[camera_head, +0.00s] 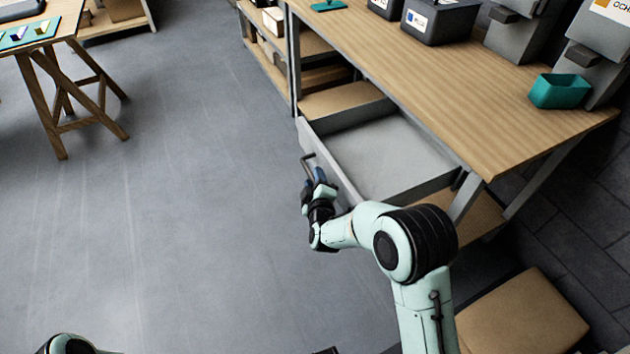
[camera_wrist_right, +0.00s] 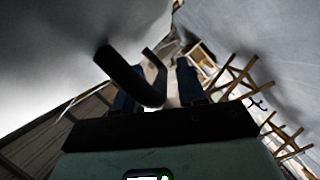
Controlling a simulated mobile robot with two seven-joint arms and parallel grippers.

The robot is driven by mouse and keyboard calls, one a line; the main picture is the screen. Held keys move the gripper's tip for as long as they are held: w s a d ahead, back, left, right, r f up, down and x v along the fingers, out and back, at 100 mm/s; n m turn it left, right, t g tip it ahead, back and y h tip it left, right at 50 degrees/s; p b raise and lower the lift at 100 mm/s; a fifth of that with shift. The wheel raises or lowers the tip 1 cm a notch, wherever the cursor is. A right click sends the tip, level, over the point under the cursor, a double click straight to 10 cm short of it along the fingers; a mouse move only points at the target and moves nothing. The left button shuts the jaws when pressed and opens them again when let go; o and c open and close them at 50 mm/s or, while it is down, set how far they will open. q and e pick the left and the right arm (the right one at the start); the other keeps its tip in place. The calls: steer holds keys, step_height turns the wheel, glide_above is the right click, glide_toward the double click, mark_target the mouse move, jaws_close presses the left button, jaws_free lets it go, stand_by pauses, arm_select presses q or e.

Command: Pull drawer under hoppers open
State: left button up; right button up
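The grey drawer (camera_head: 385,160) under the hopper workbench is slid well out, and its inside is empty. Its dark bar handle (camera_head: 307,164) is on the front panel, at the left. My right gripper (camera_head: 319,178) is at the handle, low in front of the drawer. In the right wrist view the handle (camera_wrist_right: 130,78) crosses close before the left finger, and the two dark blue fingers (camera_wrist_right: 160,88) stand apart with a gap. I cannot tell whether the handle touches them. My left gripper is out of view; only a bit of that arm shows at bottom left.
The wooden workbench (camera_head: 440,85) above carries dark bins (camera_head: 440,22), grey hoppers and a teal bin (camera_head: 560,91). A cardboard box (camera_head: 525,312) is at lower right. A trestle table (camera_head: 45,40) stands at upper left. The grey floor (camera_head: 170,200) left of the drawer is clear.

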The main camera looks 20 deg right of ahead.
steer(key=shift+s, duration=0.1)
arm_select(q)
steer(key=shift+g+h, duration=0.3)
steer(key=shift+g, duration=0.3)
steer(key=s+r, duration=0.1)
steer(key=s+d+p, duration=0.1)
steer(key=s+r+p, duration=0.1)
steer(key=shift+s+d+r, duration=0.15)
steer(key=shift+d+r, duration=0.1)
steer(key=shift+r, duration=0.1)
arm_select(e)
steer(key=v, duration=1.3)
steer(key=shift+s, duration=0.1)
